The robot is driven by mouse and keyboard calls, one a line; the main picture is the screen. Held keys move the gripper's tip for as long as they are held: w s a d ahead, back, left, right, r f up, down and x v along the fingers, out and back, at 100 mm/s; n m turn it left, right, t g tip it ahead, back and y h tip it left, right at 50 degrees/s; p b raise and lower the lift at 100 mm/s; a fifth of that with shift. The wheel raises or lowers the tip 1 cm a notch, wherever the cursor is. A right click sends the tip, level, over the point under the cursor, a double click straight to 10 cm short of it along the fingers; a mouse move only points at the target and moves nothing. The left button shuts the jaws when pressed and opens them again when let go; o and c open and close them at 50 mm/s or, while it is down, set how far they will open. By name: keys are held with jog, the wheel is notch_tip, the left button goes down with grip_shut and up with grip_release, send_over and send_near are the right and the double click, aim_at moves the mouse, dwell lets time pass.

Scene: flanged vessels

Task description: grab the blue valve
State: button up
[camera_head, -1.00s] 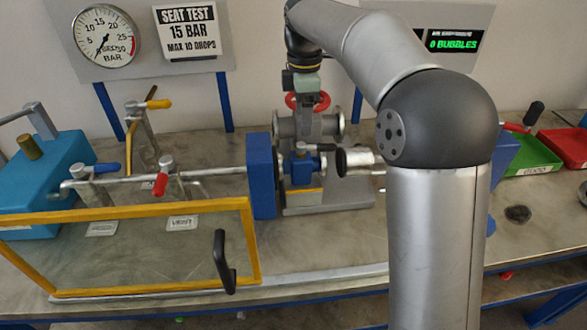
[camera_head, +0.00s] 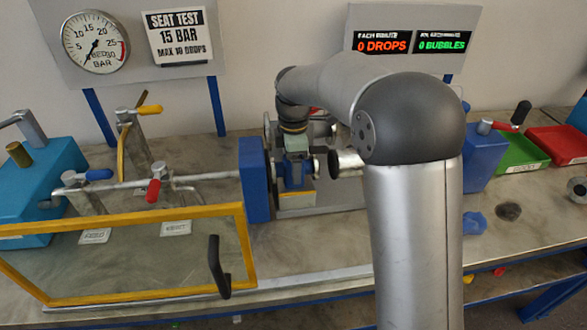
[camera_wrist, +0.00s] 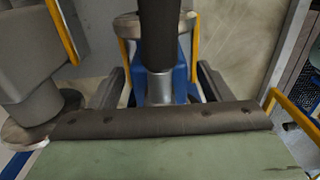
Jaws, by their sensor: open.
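The blue valve (camera_head: 308,183) sits in the test rig at the middle of the bench, mostly hidden behind my gripper in the head view. In the wrist view its blue body (camera_wrist: 182,88) lies below a silver stem and a thick black lever (camera_wrist: 160,38) that points up the picture. My gripper (camera_wrist: 162,84) is open, with one dark finger on each side of the blue body. Gaps seem to show beside the body, but contact cannot be told. In the head view my gripper (camera_head: 296,176) points down at the valve.
A blue clamp block (camera_head: 254,180) stands just left of the valve. A yellow-framed clear guard (camera_head: 130,214) with a black handle is at the front left. Red-handled and blue-handled levers stand behind it. Green (camera_head: 520,148) and red trays (camera_head: 560,143) are at the right.

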jog(key=c, duration=1.5)
grip_shut()
jog(key=shift+r, duration=0.15)
